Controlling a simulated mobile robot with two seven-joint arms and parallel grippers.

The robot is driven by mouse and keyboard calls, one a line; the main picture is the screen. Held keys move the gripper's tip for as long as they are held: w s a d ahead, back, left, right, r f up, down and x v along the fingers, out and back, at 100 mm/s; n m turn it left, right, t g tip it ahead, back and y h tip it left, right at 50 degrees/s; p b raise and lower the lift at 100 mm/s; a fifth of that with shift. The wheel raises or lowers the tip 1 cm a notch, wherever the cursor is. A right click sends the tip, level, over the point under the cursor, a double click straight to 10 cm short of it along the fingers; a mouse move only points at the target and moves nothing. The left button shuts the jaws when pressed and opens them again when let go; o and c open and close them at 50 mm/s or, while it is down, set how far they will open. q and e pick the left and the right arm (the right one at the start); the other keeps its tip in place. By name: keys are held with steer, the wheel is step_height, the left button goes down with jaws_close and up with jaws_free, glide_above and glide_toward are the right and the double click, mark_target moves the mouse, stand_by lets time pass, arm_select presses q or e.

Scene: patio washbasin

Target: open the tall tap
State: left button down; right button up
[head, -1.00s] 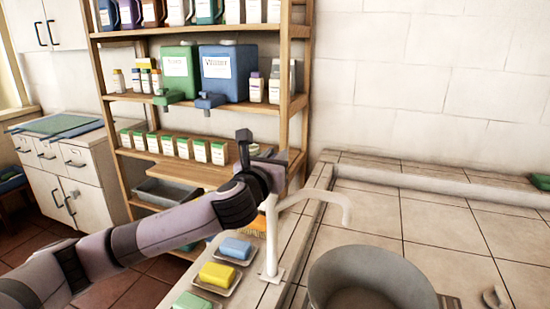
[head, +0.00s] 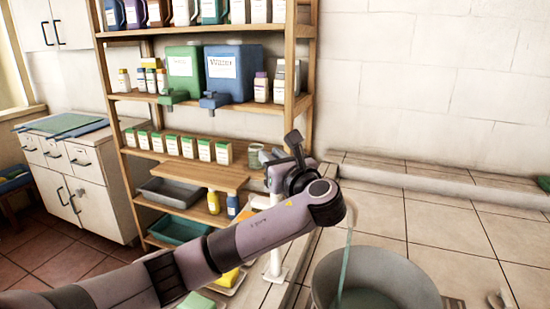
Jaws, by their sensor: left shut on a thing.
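The tall white tap (head: 274,262) stands on the tiled counter beside the grey basin (head: 322,273). My left arm crosses in front of it and hides its upper part and most of its spout. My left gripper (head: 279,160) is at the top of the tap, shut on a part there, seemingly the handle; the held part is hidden. A thin stream of water (head: 346,255) falls from the spout's end into the basin, where water shows at the bottom. My right gripper is not in view.
A wooden shelf (head: 200,99) with a green canister (head: 184,72), a blue canister (head: 232,75) and several bottles stands behind. Soaps, partly hidden by my arm, lie left of the tap. The counter (head: 440,228) behind and right of the basin is mostly clear.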

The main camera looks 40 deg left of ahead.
arm_select(q)
steer(key=n+g, duration=0.1)
steer(key=g, duration=0.1)
steer(key=n+g+y, duration=0.1)
steer(key=n+g, duration=0.1)
steer(key=n+g+y, duration=0.1)
steer(key=g, duration=0.1)
steer(key=shift+s+g, duration=0.3)
steer(key=shift+s+n+g, duration=0.15)
steer(key=shift+n+g, duration=0.85)
steer(key=shift+g, duration=0.4)
steer(key=shift+s+n+g, duration=0.15)
steer(key=shift+n+g, duration=0.85)
steer(key=shift+g, duration=0.4)
steer(key=shift+s+a+n+g, duration=0.1)
steer(key=shift+n+g, duration=0.3)
steer(key=shift+g, duration=0.2)
steer(key=c, duration=1.1)
jaws_free()
steer(key=shift+o, duration=0.2)
